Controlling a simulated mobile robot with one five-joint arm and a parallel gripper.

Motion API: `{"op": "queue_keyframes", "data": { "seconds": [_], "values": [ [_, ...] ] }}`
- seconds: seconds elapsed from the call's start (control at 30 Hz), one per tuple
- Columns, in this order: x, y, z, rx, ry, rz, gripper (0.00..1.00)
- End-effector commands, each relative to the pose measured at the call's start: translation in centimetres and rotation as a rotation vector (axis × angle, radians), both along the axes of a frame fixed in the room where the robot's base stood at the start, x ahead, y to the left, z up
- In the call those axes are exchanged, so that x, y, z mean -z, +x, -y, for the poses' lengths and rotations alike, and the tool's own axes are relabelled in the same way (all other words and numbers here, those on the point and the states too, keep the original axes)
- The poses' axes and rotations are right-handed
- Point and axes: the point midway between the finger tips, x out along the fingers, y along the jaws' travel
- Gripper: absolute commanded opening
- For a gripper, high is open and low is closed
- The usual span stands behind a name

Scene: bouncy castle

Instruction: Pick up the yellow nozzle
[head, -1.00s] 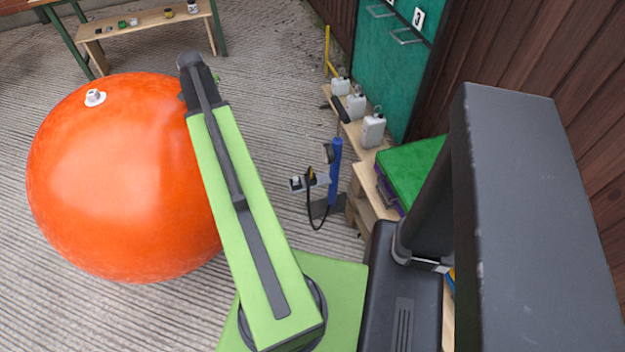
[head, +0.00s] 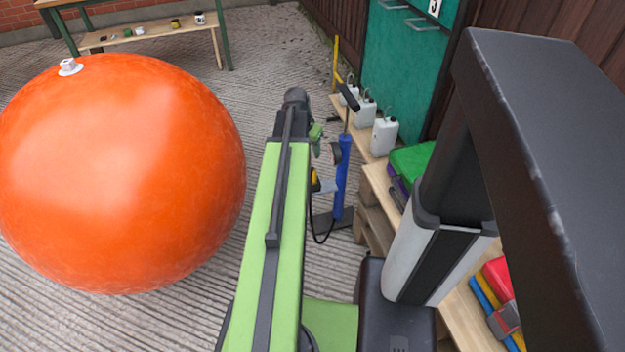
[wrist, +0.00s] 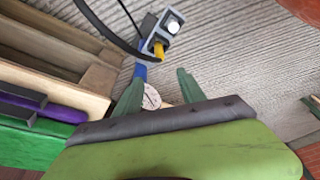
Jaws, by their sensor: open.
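The yellow nozzle (head: 315,180) is a small piece by the grey bracket of the blue pump (head: 341,178), partly hidden by my arm in the head view. In the wrist view the nozzle (wrist: 158,48) is a short yellow cylinder at the grey bracket (wrist: 165,30), beyond my fingertips. My gripper (wrist: 157,84) is open, with its two green fingers apart and nothing held between them. A round white gauge (wrist: 152,98) shows between the fingers, nearer than the nozzle. In the head view my gripper (head: 317,132) is near the top of the pump.
A big orange ball (head: 120,170) stands left of my arm. A black hose (head: 322,232) loops beside the pump. A wooden shelf (head: 376,190) with white canisters (head: 383,136) and a green case (head: 412,158) runs along the right. A bench (head: 150,34) stands far back.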

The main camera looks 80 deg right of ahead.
Motion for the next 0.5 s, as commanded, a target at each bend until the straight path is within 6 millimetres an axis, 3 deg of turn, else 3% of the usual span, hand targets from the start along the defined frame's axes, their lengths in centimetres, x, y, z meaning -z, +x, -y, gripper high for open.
{"op": "queue_keyframes", "data": {
  "seconds": [0.5],
  "values": [
    [10.3,-1.3,2.7,0.008,-0.001,0.001,0.47]
  ]
}}
